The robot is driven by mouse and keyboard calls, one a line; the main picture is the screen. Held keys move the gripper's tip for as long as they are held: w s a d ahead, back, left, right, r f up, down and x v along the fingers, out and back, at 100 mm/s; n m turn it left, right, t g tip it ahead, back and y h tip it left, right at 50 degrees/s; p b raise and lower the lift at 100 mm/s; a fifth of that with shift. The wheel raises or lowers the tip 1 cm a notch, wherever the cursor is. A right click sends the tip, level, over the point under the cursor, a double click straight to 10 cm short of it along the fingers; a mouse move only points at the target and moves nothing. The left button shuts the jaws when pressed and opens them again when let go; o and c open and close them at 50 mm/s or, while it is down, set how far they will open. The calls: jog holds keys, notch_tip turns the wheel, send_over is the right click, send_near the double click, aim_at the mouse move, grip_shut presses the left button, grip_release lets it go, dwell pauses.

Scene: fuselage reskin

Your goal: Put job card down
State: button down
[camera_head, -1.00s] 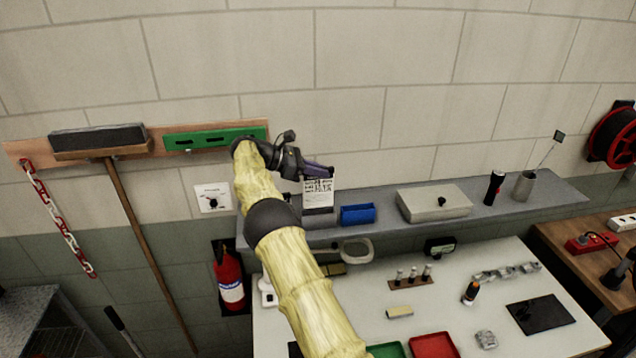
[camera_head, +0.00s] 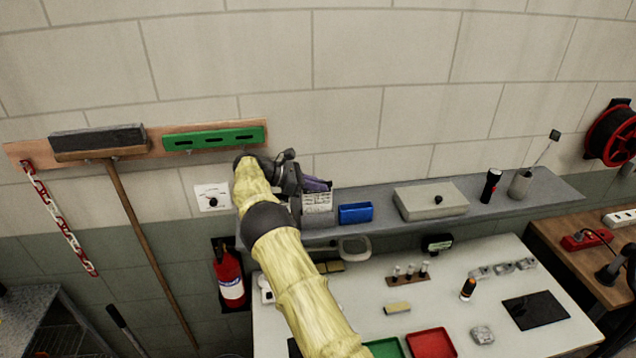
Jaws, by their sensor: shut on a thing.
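The job card (camera_head: 318,198) is a white printed card, upright, above the left part of the grey wall shelf (camera_head: 385,217). My gripper (camera_head: 318,186) is shut on the card's upper edge, reaching in from the left. The card's lower part meets a grey holder-like block (camera_head: 318,216) at the shelf's left end. I cannot tell whether the card is in it, in front of it or just above it. My arm hides part of the shelf's left end.
A blue bin (camera_head: 356,214) stands just right of the card. A grey lidded box (camera_head: 431,201), a flashlight (camera_head: 491,187) and a cup (camera_head: 520,184) stand farther right on the shelf. The white worktable (camera_head: 370,295) with red and green trays lies below.

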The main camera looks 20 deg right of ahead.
jog(key=shift+w+a+f, duration=0.1)
jog(key=shift+w+f, duration=0.1)
jog(key=shift+f, duration=0.1)
jog(key=c, duration=1.5)
grip_release()
jog(key=shift+s+r, duration=0.1)
jog(key=shift+s, duration=0.15)
jog(key=shift+o, duration=0.2)
jog(key=shift+w, duration=0.1)
jog(key=shift+r, duration=0.6)
jog(key=v, duration=0.7)
jog(key=shift+w+a, duration=0.1)
jog(key=shift+a, duration=0.15)
jog(key=shift+r, duration=0.1)
